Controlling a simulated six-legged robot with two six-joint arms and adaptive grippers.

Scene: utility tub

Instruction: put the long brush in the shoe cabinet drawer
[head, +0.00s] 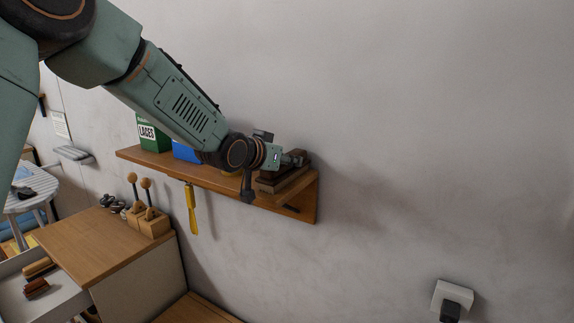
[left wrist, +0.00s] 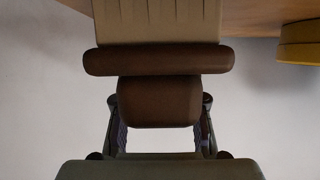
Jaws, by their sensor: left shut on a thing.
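My left gripper (head: 294,158) is at the right end of the wall shelf. In the left wrist view it (left wrist: 159,130) is shut on the brown handle of a brush (left wrist: 158,100), one finger on each side. The brush has a dark crosspiece and pale tan bristles pointing away from me. In the head view the brush is mostly hidden by the gripper, and I cannot tell whether it touches the shelf. The shoe cabinet (head: 105,240) is at lower left, with its white drawer (head: 12,308) pulled open. My right gripper is not in view.
The wall shelf (head: 222,183) holds a green box (head: 150,134) and a blue box (head: 185,152). A yellow shoehorn (head: 191,210) hangs below. A wooden block (head: 150,224) with round-topped handles stands on the cabinet. Two small brushes (head: 37,287) lie in the drawer. The right wall is clear above an outlet (head: 452,298).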

